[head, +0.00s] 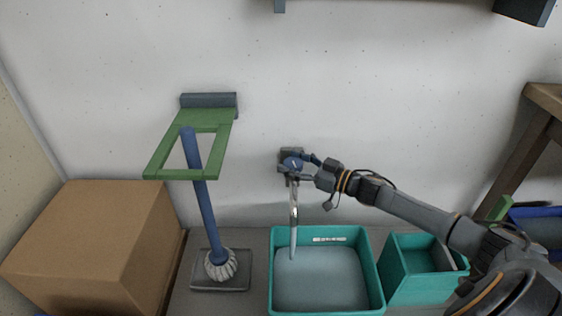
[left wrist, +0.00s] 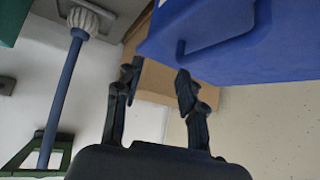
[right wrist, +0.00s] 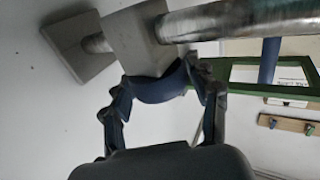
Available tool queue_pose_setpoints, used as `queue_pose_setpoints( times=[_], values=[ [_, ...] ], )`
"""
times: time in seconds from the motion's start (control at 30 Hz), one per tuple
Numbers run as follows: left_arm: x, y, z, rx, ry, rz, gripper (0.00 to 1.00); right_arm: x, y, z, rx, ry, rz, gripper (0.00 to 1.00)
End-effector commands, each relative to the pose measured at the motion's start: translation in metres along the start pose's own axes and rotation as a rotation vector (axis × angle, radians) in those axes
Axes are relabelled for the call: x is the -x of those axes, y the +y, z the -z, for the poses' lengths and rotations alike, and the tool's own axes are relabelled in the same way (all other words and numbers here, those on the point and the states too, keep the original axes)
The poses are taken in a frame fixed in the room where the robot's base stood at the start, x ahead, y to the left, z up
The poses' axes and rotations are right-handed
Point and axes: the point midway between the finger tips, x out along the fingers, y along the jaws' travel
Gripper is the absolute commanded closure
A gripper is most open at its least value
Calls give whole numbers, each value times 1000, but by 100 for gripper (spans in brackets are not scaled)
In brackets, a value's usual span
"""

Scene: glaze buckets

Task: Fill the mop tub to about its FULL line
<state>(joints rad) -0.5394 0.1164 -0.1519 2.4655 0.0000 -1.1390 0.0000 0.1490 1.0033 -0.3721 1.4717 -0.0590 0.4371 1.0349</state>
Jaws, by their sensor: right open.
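The teal mop tub (head: 376,271) stands on the floor by the wall with pale water (head: 320,281) in it. The water surface lies a little below the white FULL label (head: 330,239) on its back wall. A thin stream (head: 293,240) runs from the tap's spout into the tub. The tap's blue knob (head: 292,164) is on the wall. My right gripper (head: 308,165) is at the knob, its open fingers either side of it; the knob also shows in the right wrist view (right wrist: 160,86). My left gripper (left wrist: 157,77) is open and empty, away from the tub.
A mop (head: 204,205) stands in a green wall bracket (head: 168,161) left of the tub. A cardboard box (head: 90,245) is farther left. A smaller teal bin (head: 400,285) stands right of the tub. A blue container (left wrist: 215,40) is near my left gripper.

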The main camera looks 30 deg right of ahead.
Motion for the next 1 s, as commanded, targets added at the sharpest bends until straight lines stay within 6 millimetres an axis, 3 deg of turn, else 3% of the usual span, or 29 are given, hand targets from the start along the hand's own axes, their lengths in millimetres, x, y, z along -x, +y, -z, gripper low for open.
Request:
queue_pose_setpoints(
  times=[0.1, 0.3, 0.67, 0.9, 1.0],
  values=[
    [-4, 2, 16, -1, 79, -4, 60, -17, 0, 0, 1, 4, 0, 40],
    [-4, 4, 32, -2, 158, -9, 60, -34, 0, 0, 1, 1, 0, 40],
    [-4, 5, 36, -3, 177, -10, 60, -37, 0, 0, 0, 0, 0, 40],
    [-4, 4, 36, -3, 175, -10, 60, -37, 0, 0, 0, 0, 1, 86],
    [-4, 4, 36, -3, 175, -10, 60, -37, 0, 0, 0, 0, 1, 88]
  ],
)
